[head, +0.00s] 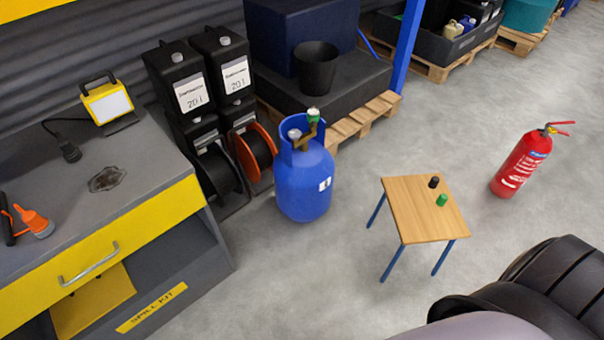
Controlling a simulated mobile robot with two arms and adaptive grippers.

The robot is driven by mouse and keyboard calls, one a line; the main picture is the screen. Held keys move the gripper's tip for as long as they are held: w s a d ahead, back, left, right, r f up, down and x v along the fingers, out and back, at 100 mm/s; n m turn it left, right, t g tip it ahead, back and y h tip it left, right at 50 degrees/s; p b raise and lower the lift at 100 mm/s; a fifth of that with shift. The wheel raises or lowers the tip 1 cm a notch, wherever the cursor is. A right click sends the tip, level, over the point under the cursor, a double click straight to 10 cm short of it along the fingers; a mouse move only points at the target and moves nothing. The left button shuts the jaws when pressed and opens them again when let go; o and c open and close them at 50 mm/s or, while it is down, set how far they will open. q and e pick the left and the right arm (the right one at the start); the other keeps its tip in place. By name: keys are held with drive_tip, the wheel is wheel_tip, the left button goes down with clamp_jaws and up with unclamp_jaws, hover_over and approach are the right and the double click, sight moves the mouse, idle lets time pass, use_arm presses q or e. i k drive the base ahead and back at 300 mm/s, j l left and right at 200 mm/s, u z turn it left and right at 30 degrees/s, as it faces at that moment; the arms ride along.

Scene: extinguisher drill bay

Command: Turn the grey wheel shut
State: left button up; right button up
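A blue gas cylinder (303,183) stands upright on the floor near the middle of the head view. A brass-coloured valve (305,138) sits at its top inside the blue collar. A small green knob (313,115) tops the valve. A pale grey round piece (294,134) shows at the valve's left; it is too small to tell whether it is a wheel or a gauge. I cannot tell how far anything on the valve is turned. Neither of my grippers is in view.
A small wooden table (420,215) with a black cap (434,182) and a green cap (442,200) stands right of the cylinder. A red extinguisher (522,163) stands farther right. A grey workbench (85,190) and cable reels (255,150) are left. Floor before the cylinder is clear.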

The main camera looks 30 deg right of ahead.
sight(293, 133)
drive_tip(key=z, duration=0.95)
